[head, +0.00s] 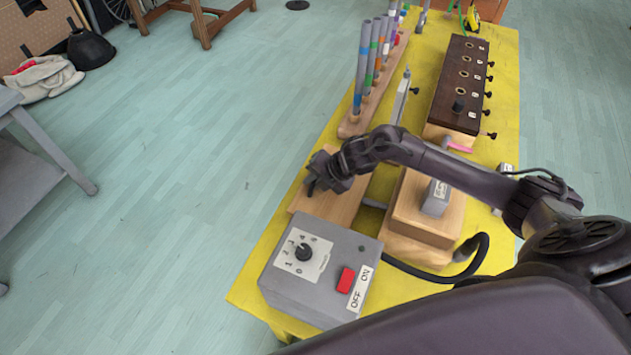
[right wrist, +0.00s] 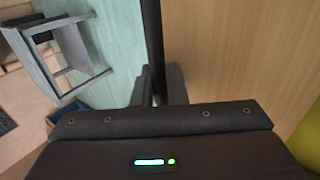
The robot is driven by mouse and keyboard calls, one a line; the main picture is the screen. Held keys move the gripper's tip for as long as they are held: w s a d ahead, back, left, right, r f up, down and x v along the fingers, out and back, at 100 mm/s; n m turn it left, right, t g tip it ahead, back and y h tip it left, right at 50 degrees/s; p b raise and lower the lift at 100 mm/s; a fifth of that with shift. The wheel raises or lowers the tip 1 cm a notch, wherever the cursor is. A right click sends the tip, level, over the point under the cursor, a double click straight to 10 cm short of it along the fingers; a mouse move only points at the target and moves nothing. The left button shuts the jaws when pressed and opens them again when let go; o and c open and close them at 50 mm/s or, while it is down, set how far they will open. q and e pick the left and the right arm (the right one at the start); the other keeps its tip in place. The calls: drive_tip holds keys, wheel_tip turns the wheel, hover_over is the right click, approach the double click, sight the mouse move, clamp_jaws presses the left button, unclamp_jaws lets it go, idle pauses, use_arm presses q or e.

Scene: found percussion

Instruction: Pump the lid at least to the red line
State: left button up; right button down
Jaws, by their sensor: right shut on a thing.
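A pale wooden board (head: 345,208), which looks like the lid, lies behind the grey control box. Its plain wood face fills the right of the right wrist view (right wrist: 235,50). My right gripper (head: 313,185) is at the board's left edge. In the right wrist view its two fingers (right wrist: 158,85) are closed around a thin dark bar (right wrist: 153,40) that runs along the wood's edge. I cannot tell whether this bar is a handle or the lid's rim. I cannot make out a red line. My left gripper is not in view.
The grey box (head: 320,268) with a dial and red switch stands at the front of the yellow table (head: 250,290). A wooden block (head: 425,215), upright tubes (head: 375,55) and a dark-topped box (head: 460,85) stand nearby. Open floor lies left.

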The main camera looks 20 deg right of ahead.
drive_tip(key=shift+s+a+f, duration=0.1)
drive_tip(key=shift+f, duration=0.65)
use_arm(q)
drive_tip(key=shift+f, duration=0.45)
